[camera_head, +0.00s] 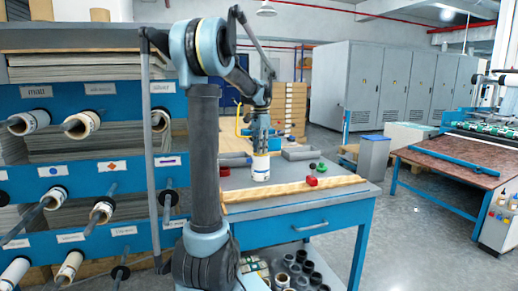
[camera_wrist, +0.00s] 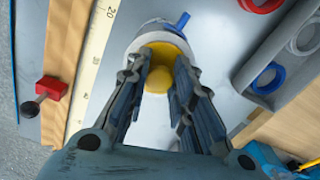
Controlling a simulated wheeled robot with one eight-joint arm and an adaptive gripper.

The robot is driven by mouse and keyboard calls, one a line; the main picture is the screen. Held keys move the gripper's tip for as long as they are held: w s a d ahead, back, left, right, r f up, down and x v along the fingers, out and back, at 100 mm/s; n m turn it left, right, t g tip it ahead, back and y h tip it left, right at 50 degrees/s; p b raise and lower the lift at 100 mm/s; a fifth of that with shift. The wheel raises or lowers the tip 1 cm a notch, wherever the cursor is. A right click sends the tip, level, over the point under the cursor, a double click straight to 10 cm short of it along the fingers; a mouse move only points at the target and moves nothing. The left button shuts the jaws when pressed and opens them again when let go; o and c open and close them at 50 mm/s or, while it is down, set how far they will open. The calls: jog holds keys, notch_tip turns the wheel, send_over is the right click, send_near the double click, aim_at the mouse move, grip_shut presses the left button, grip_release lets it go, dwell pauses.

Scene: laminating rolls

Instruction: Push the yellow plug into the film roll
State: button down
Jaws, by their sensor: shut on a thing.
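The white film roll (camera_head: 261,174) stands upright on the grey worktable (camera_head: 345,197), below my gripper (camera_head: 261,150). In the wrist view its pale rim (camera_wrist: 133,44) shows around the yellow plug (camera_wrist: 160,50). My gripper (camera_wrist: 162,72) is shut on the plug's knob, with one finger on each side. The plug is over the roll's top end; how deep it sits in the core cannot be told. A small blue tab (camera_wrist: 182,20) shows at the roll's edge. The fingers hide part of the plug and the roll's near side.
A wooden strip with a ruler (camera_wrist: 90,65) runs beside the roll, with a red clamp (camera_wrist: 52,88) on it. A red ring (camera_wrist: 259,4) lies at the right, near a grey tray with a blue ring (camera_wrist: 268,78) and a white ring (camera_wrist: 303,38). Racks of rolls stand left (camera_head: 100,125).

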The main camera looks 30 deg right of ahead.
jog(key=shift+f, duration=0.25)
jog(key=c, duration=1.3)
grip_release()
notch_tip(320, 180, up, 12)
jog(key=shift+f, duration=0.1)
jog(key=s+a+f+n, duration=0.3)
jog(key=a, duration=0.6)
jog(key=s+a+f+n+t, duration=0.1)
jog(key=s+a+f+n, duration=0.2)
jog(key=a, duration=0.6)
jog(key=s+a+f+n, duration=0.2)
jog(key=a+f+n, duration=0.15)
jog(key=a, duration=0.55)
jog(key=s+a+f+n, duration=0.2)
jog(key=s+a+f, duration=0.2)
jog(key=f, duration=0.3)
jog(key=s+a+f+n, duration=0.3)
jog(key=s+a+f, duration=0.2)
jog(key=s+f, duration=0.1)
jog(key=s+a+f+n+t, duration=0.1)
jog(key=s+a+f+n, duration=0.2)
jog(key=f, duration=0.5)
jog(key=shift+s+a+n, duration=0.15)
jog(key=shift+s+a, duration=0.2)
jog(key=shift+s, duration=0.25)
jog(key=shift+s+a+n, duration=0.1)
jog(key=shift+s+a, duration=0.25)
jog(key=shift+s, duration=0.2)
